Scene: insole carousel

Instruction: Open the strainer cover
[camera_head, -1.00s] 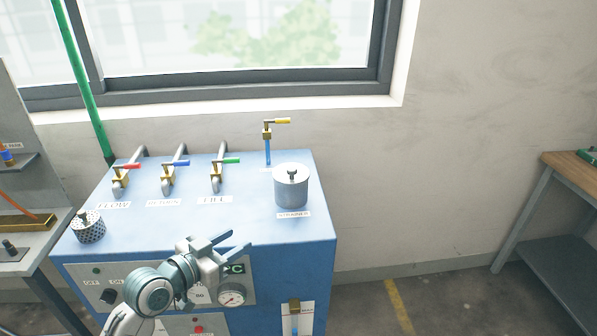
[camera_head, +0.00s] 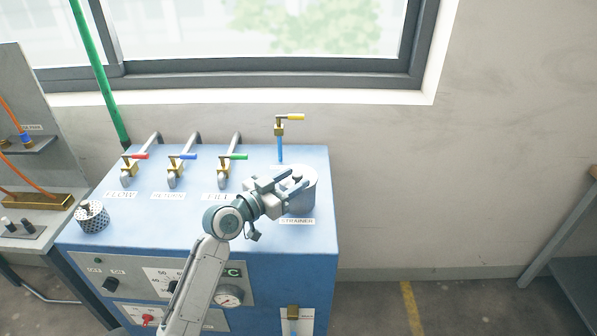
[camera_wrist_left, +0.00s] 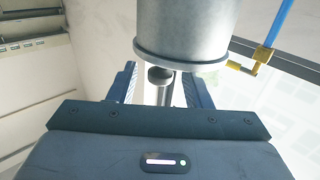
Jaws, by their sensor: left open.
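The strainer (camera_head: 304,200) is a grey metal cylinder at the right of the blue cabinet's top, behind the label STRAINER. My left gripper (camera_head: 297,179) is over its flat cover, with its open fingers partly hiding the cover and knob. In the left wrist view the picture is turned over, and the cover (camera_wrist_left: 180,62) hangs from the top. Its dark knob (camera_wrist_left: 160,76) shows between the two open fingers (camera_wrist_left: 160,88), with gaps on both sides. The cover sits on the strainer. My right gripper is not in view.
The blue cabinet (camera_head: 150,225) carries three valves with red, blue (camera_head: 183,156) and green handles. A yellow-handled valve (camera_head: 281,127) on a blue pipe stands behind the strainer. A perforated basket (camera_head: 92,217) is at the front left. The cabinet top's middle is partly clear.

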